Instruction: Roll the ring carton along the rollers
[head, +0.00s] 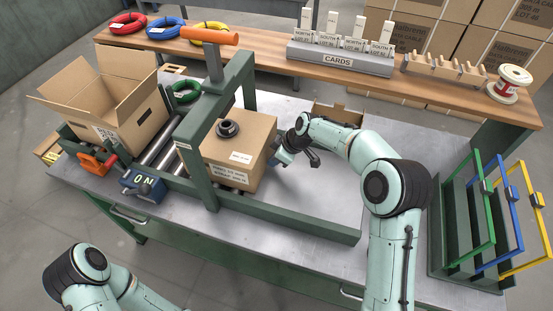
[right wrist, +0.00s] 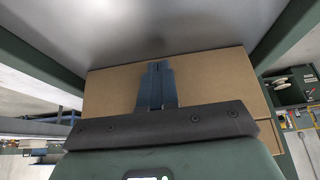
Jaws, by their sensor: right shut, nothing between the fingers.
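A closed brown carton (head: 238,150) with white labels sits on the rollers within the green press frame (head: 194,150). An open carton (head: 100,100), its label starting "RED", stands with flaps spread at the left end of the rollers (head: 160,150). I cannot tell from the labels which is the ring carton. My right gripper (head: 281,156) is shut and empty at the closed carton's right side. In the right wrist view its fingers (right wrist: 156,86) point at the carton's brown face (right wrist: 205,80); contact is unclear. My left arm shows at the lower left, its gripper out of view.
An orange-handled press stands over the closed carton. A low green rail (head: 300,222) runs along the front. Coloured frames (head: 490,220) stand at right.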

